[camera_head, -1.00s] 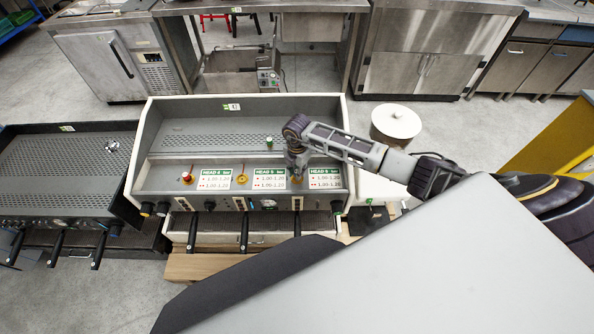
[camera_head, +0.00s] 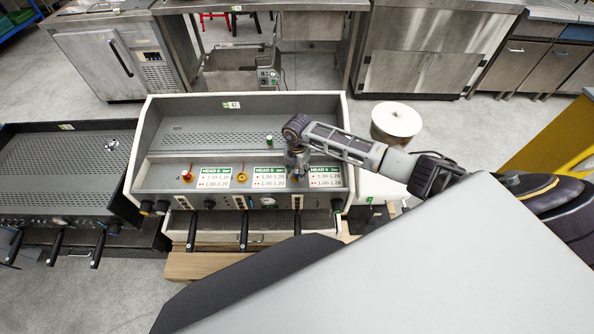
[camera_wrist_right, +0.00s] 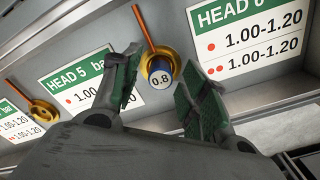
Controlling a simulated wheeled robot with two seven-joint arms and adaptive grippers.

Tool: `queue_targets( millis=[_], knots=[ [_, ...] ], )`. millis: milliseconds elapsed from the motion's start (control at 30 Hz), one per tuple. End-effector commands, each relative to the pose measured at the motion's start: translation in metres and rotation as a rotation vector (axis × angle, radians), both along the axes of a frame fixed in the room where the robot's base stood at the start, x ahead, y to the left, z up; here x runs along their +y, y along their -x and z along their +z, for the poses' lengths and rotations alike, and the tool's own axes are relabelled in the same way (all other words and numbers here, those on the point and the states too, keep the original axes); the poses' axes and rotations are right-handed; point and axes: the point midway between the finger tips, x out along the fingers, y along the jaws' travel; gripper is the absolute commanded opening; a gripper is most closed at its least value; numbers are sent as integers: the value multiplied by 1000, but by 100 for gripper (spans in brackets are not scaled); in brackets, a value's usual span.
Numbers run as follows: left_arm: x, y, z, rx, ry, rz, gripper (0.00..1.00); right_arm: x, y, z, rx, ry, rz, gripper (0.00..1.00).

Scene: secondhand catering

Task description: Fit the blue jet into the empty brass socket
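The blue jet (camera_wrist_right: 161,80), with a white face marked 0.8, is in the right wrist view. It overlaps the lower part of a brass socket (camera_wrist_right: 151,62) with an orange pin. I cannot tell whether it is seated or just in front. The fingers of my right gripper (camera_wrist_right: 160,88) stand apart on either side of the jet, with gaps visible. In the head view my right gripper (camera_head: 297,172) points down at the panel between two labels, hiding that socket. Another brass socket (camera_wrist_right: 43,112), with no jet in it, shows left; it is also in the head view (camera_head: 242,178). My left gripper is out of view.
A red jet (camera_head: 187,175) sits at the panel's left. A green jet (camera_head: 269,140) stands on the upper deck of the machine (camera_head: 215,108). Black handles (camera_head: 244,232) stick out in front. A round white-lidded container (camera_head: 396,120) stands behind my right arm.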

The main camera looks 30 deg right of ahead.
Motion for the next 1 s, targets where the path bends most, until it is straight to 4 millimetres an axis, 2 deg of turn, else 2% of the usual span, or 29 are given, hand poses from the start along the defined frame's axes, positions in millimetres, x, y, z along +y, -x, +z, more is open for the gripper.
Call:
queue_targets(
  millis=[267,467,667,1000],
  knots=[
    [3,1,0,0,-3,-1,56,0,1,-2,3,1,0,45],
    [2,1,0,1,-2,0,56,0,0,5,1,0,0,45],
    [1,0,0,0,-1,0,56,0,0,25,-2,1,2,45],
    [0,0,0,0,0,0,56,0,0,74,-1,0,2,45]
  ],
)
